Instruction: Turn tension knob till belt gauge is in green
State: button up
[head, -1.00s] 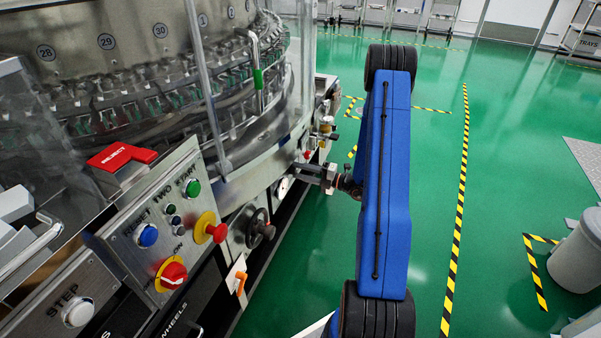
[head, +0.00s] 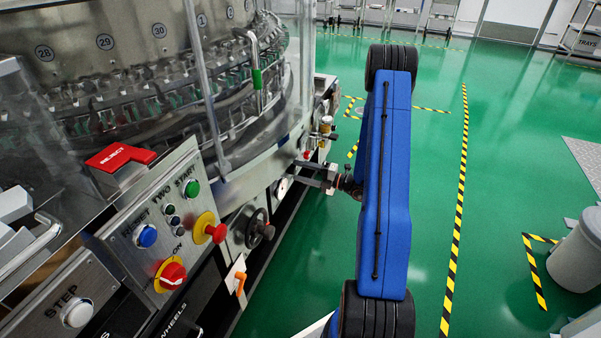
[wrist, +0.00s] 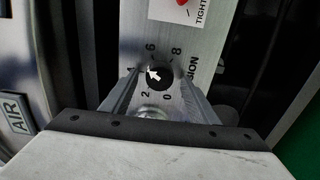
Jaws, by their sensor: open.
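The tension knob (wrist: 161,80) is a small black round knob with a white arrow in the middle of the wrist view. It sits on a grey metal plate (wrist: 182,45) numbered 0 to 8. The arrow points up-left, about at 4 or slightly past it. My gripper (wrist: 160,92) is open, its two metal fingers on either side of the knob; contact cannot be told. The belt gauge (wrist: 184,3) is cut off at the top edge; a red part and the word TIGHT show, but no green. In the head view my gripper (head: 312,174) reaches left to the machine's side.
The washer's control panel (head: 165,225) has a red stop button (head: 215,232) and a red rotary switch (head: 172,275). A black handwheel (head: 252,229) and an orange handle (head: 240,283) stick out below my gripper. Green floor right of my arm is open up to a grey bin (head: 580,255).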

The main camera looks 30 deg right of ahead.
jog(key=v, duration=1.7)
jog(key=shift+d, duration=0.1)
jog(key=s+a+r+n+g, duration=0.4)
jog(key=a+r+n+g, duration=0.2)
jog(key=a+r+n, duration=0.45)
jog(key=s+a+r+n+g, duration=0.4)
jog(key=a+r+n+g, duration=0.3)
jog(key=a+n, duration=0.6)
jog(key=s+a+r+n+t+h, duration=0.1)
jog(key=s+a+r+n+h, duration=0.2)
jog(key=s+n, duration=0.6)
jog(key=s+a+r+n+t+h, duration=0.2)
jog(key=s+r+n+h, duration=0.6)
jog(key=n, duration=0.6)
jog(key=shift+s+a+r+t, duration=0.3)
jog(key=shift+s+a+r, duration=0.1)
jog(key=shift+r, duration=0.1)
